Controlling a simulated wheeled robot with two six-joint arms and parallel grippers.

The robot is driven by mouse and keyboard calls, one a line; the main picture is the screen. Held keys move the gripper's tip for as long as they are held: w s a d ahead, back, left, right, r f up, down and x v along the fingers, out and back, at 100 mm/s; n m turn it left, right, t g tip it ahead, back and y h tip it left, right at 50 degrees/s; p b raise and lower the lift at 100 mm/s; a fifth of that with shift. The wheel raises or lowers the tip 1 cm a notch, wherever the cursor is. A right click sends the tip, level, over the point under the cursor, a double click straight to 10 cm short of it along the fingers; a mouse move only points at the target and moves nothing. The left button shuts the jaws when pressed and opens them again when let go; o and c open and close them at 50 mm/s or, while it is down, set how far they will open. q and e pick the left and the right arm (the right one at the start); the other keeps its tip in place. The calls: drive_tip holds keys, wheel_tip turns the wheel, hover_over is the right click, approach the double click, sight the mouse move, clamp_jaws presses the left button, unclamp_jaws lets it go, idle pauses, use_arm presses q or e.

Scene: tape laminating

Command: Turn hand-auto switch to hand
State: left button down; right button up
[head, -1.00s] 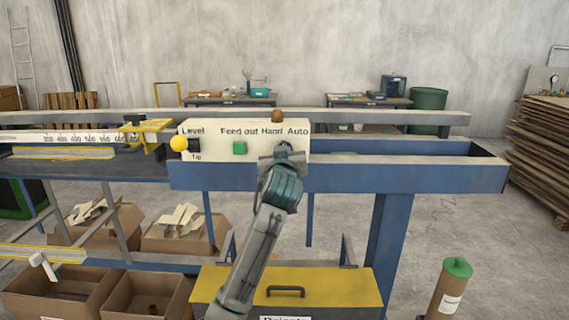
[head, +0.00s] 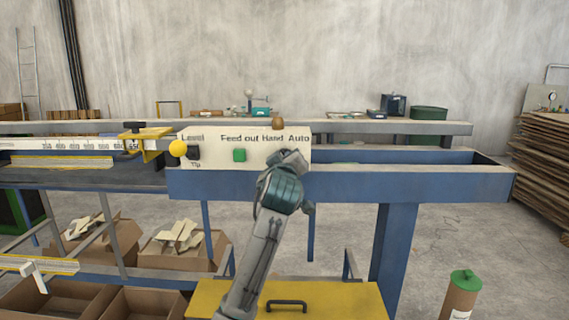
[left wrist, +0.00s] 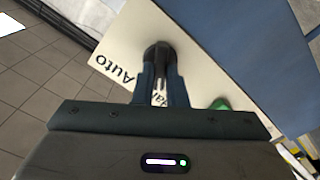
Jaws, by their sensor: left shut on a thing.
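The cream control panel (head: 215,164) on the blue machine carries the labels "Level", "Feed out" and "Hand Auto". The hand-auto switch is hidden behind my left gripper (head: 290,157) in the head view. In the left wrist view the switch is a black knob (left wrist: 158,52) near the "Auto" lettering. My left gripper (left wrist: 159,72) is shut on this knob, one finger on each side. The knob's pointing direction cannot be told. My right gripper is not in view.
A yellow box (head: 340,296) with a handle is below.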

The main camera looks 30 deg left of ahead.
use_arm(q)
drive_tip(key=c, duration=1.5)
unclamp_jaws()
drive_tip(key=shift+o, duration=0.2)
drive_tip(key=b+v, duration=0.2)
drive_tip(key=v, duration=0.9)
drive_tip(key=shift+b, duration=0.3)
drive_tip(key=shift+a+f, duration=0.1)
